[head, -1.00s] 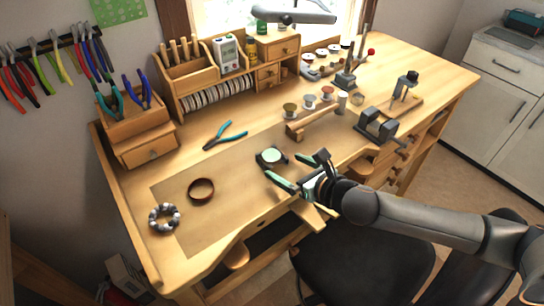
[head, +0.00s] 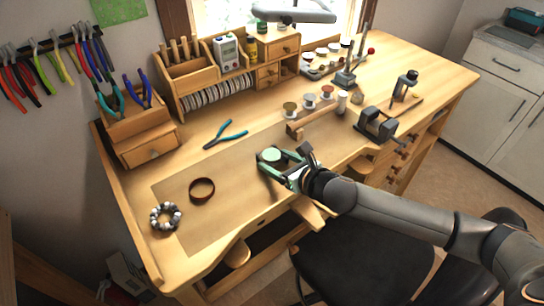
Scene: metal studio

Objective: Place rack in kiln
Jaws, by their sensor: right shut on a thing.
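I see nothing that I can make out as a rack or a kiln. My right gripper (head: 276,163) comes in from the right and is low over the front middle of the wooden bench. Its fingers are shut on a small round dark holder with a pale green top (head: 270,155). The fingers hide part of the holder, and I cannot tell whether it still touches the bench. My left gripper is not in view.
Blue-handled pliers (head: 226,134), a brown ring-shaped band (head: 202,190) and a beaded bracelet (head: 166,216) lie left on the bench (head: 240,190). A wooden bar (head: 315,123) with spools and a grey vise (head: 377,124) stand right. A black chair (head: 370,260) is in front.

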